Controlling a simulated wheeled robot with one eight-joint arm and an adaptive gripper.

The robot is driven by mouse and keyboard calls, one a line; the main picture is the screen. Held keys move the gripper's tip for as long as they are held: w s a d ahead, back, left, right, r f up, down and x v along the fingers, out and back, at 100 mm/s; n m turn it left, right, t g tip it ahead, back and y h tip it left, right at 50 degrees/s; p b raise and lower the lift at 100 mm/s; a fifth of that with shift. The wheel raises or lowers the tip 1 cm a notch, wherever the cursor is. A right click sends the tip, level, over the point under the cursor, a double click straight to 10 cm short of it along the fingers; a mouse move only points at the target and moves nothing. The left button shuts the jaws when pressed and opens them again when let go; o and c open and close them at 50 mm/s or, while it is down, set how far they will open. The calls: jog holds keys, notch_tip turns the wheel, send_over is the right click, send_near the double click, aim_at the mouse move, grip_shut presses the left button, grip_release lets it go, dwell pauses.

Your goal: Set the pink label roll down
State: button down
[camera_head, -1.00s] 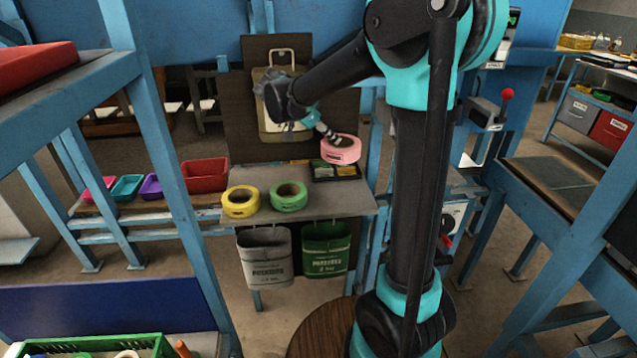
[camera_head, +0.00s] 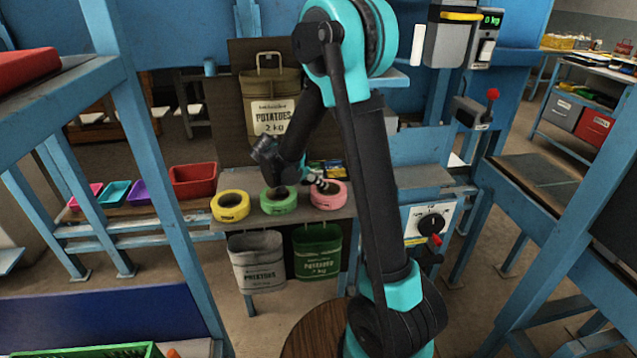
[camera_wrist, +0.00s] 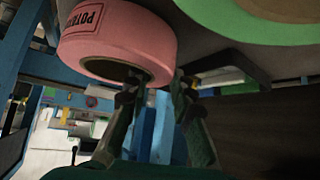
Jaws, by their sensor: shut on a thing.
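The pink label roll (camera_head: 327,201) is at the right end of a row of rolls at the grey shelf (camera_head: 345,212), lying flat. It also shows in the wrist view (camera_wrist: 115,45), with part of a printed label. My gripper (camera_head: 315,182) is shut on the roll's wall at its back left, one finger inside the hole and one outside. The wrist view shows my gripper (camera_wrist: 156,82) at the same wall. I cannot tell whether the roll's underside touches the shelf. The green roll (camera_head: 278,207) lies just left of it, and the yellow roll (camera_head: 230,213) is further left.
A dark tray with small yellow and blue packs (camera_head: 333,167) is behind the pink roll. A grey sack (camera_head: 257,266) and a green sack (camera_head: 317,258) hang below the shelf's front. A dial box (camera_head: 430,224) stands to the right.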

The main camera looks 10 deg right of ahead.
jog(key=shift+f, duration=0.15)
jog(key=c, duration=1.3)
grip_release()
jog(key=v, duration=1.2)
jog(key=n+g+y, duration=0.1)
jog(key=n+y, duration=0.3)
jog(key=n, duration=0.2)
send_near(334, 196)
notch_tip(334, 196, down, 5)
jog(key=s+d, duration=0.2)
jog(key=s, duration=0.1)
jog(key=s+d+f+n+t+y, duration=0.1)
jog(key=s+f+n+y, duration=0.3)
jog(key=s, duration=0.9)
jog(key=d+f+n, duration=0.1)
jog(key=f+n, duration=0.1)
jog(key=n, duration=0.1)
jog(key=shift+d, duration=0.1)
